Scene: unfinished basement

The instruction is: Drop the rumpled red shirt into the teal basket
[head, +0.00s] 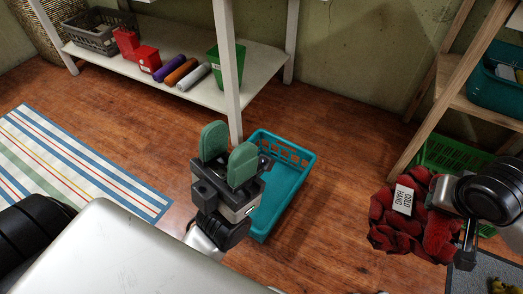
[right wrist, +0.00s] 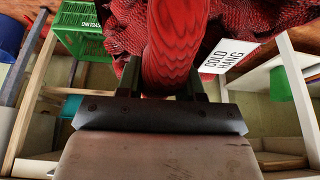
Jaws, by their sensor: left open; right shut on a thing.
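The rumpled red shirt (head: 388,228) hangs from my right gripper (head: 458,225) at the right of the head view. A white tag reading "COLD HANG" (head: 403,199) is on it. In the right wrist view the shirt (right wrist: 172,45) bunches up between the fingers of the right gripper, which is shut on it. The teal basket (head: 262,222) stands on the wooden floor at the middle, to the left of the shirt and apart from it. My left gripper (head: 228,155) is open and empty, in front of the basket's left side, and hides part of it.
A green crate (head: 452,157) stands by the wooden shelf at the right, behind the shirt. Another teal bin (head: 495,85) sits on that shelf. A white shelf (head: 190,88) with bins and rolls is at the back left. A striped rug (head: 85,165) lies left. Floor between basket and shirt is clear.

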